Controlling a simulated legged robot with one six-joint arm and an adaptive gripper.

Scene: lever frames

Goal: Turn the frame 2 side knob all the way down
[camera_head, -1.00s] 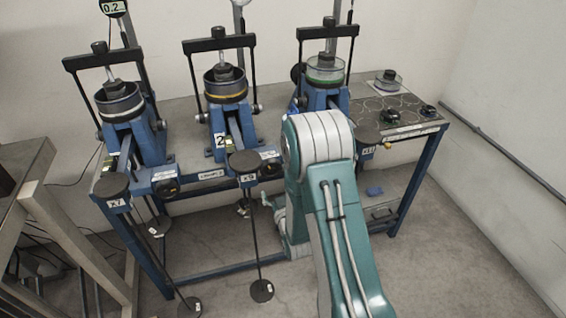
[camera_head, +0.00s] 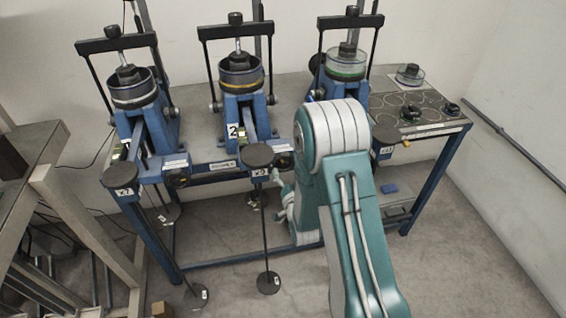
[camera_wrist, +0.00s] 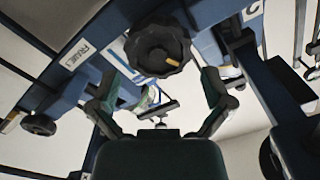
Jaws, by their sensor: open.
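Frame 2 (camera_head: 243,95) is the middle blue lever frame in the head view, with a "2" label on it. Its side knob (camera_head: 284,160) shows dark at its front right, partly behind my arm. In the wrist view a black lobed knob (camera_wrist: 160,48) with an orange mark fills the upper middle; I take it for the frame 2 side knob. My gripper (camera_wrist: 160,92) is open, with one finger on each side below this knob. The fingers do not close on it, and whether they touch it is unclear.
Two more lever frames stand left (camera_head: 135,100) and right (camera_head: 345,75) on the blue-legged table (camera_head: 205,150). Weight hangers (camera_head: 258,157) hang in front. Another black knob (camera_wrist: 38,124) shows at left in the wrist view. A wooden bench (camera_head: 60,185) stands at far left.

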